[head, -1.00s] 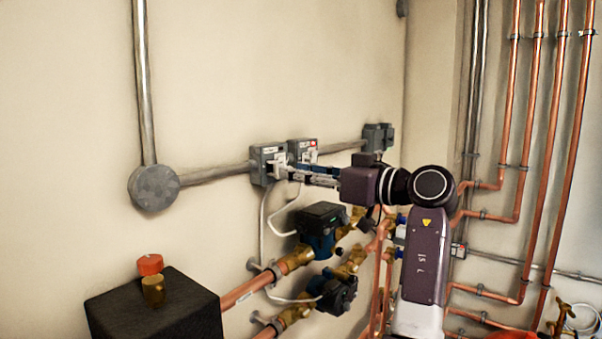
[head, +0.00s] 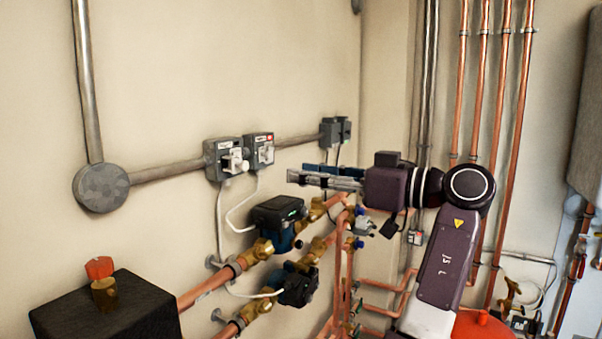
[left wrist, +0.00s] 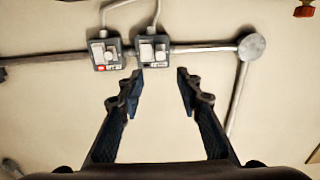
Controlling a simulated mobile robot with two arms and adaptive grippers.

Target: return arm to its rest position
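My left arm reaches in from the lower right in the head view. Its gripper (head: 290,178) points left, apart from the two grey switch boxes on the wall, the left box (head: 213,163) and the right box (head: 252,142). Each box has a pale switch on its front. In the left wrist view my left gripper (left wrist: 158,74) has its fingers spread with nothing between them. The same boxes show upside down at the top there, the left box (left wrist: 164,57) just beyond the fingertips. My right gripper is not in view.
Two pumps, the upper one (head: 278,211) and the lower one (head: 297,285), sit on copper pipes below the gripper. A dark block (head: 110,312) with a red-capped fitting (head: 102,272) stands at lower left. Vertical copper pipes (head: 515,110) rise at right. The upper wall is clear.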

